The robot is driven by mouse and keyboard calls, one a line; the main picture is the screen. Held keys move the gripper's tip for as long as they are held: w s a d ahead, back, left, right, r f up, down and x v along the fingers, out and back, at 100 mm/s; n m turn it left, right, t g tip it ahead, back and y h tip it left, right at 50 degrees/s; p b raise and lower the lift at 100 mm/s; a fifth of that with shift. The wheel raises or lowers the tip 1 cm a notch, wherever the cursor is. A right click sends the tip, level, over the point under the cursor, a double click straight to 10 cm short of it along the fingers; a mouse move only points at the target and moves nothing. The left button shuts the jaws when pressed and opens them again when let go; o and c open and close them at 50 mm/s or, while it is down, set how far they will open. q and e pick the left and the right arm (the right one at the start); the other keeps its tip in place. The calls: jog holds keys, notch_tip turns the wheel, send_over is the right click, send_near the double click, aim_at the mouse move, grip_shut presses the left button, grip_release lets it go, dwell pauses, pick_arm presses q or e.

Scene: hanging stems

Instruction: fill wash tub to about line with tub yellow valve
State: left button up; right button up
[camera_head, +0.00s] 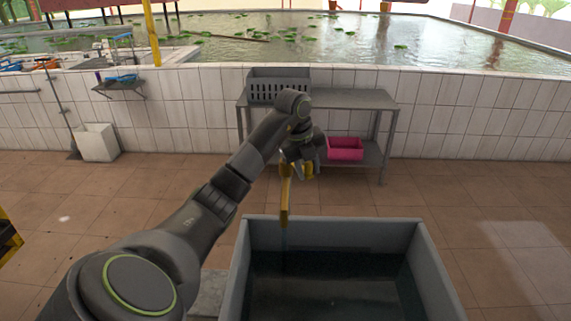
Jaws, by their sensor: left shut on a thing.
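The grey wash tub (430,270) stands at the front, with dark water inside well below its rim. The yellow valve and its spout (284,205) stand at the tub's far left corner. A thin bluish stream (284,240) seems to run from the spout down into the tub. My left gripper (299,168) is at the top of the yellow valve, shut on it; my arm and wrist hide part of the valve. A fill line on the tub cannot be made out. My right gripper is not in view.
Behind the tub stands a grey metal table (375,100) with a grey crate (279,75) on top and a pink bin (345,146) on its lower shelf. A white bin (97,142) stands at the left wall. The tiled floor right of the tub is clear.

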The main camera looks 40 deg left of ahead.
pick_arm(q)
jog(key=shift+s+a+p, duration=0.15)
jog(key=shift+s+a, duration=0.35)
jog(key=shift+s, duration=0.4)
jog(key=shift+s+a+p, duration=0.15)
jog(key=shift+s+a, duration=0.35)
jog(key=shift+s, duration=0.4)
jog(key=shift+o, duration=0.3)
jog(key=shift+s+a+f, duration=0.1)
jog(key=shift+s+a, duration=1)
jog(key=shift+a, duration=0.05)
jog(key=shift+d, duration=0.1)
jog(key=o, duration=1.3)
jog(key=shift+s+a, duration=0.2)
jog(key=shift+w+d, duration=0.1)
jog(key=shift+w, duration=0.05)
